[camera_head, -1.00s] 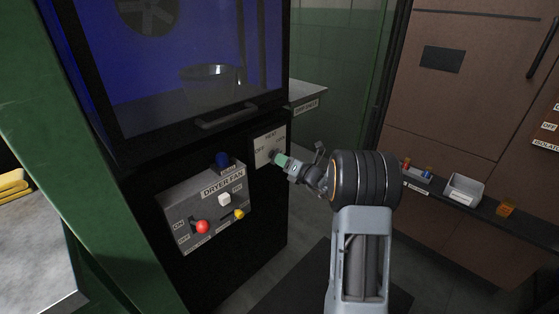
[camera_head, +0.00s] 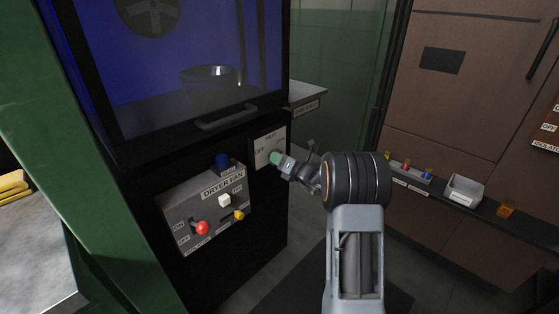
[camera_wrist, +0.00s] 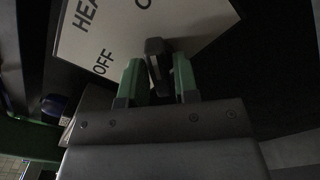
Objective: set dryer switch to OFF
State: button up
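The HEAT plate (camera_head: 268,146) is a pale panel marked OFF at its left, on the black front of the cabinet. It also shows in the wrist view (camera_wrist: 125,35). My gripper (camera_head: 274,158) is right at this plate. In the wrist view, a dark knob (camera_wrist: 158,62) stands between the two green fingertips of my gripper (camera_wrist: 159,80). I cannot tell whether the fingers press on it. The grey DRYER FAN box (camera_head: 182,203) is lower left of my gripper, with a red-knobbed lever (camera_head: 201,228) beside ON and OFF labels.
A dark window with a pot (camera_head: 208,77) inside is above. A ledge with a white bin (camera_head: 464,190) runs along the right.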

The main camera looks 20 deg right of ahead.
grip_shut()
jog(key=n, duration=1.4)
jog(key=shift+n, duration=0.3)
jog(key=shift+o, duration=1.6)
grip_release()
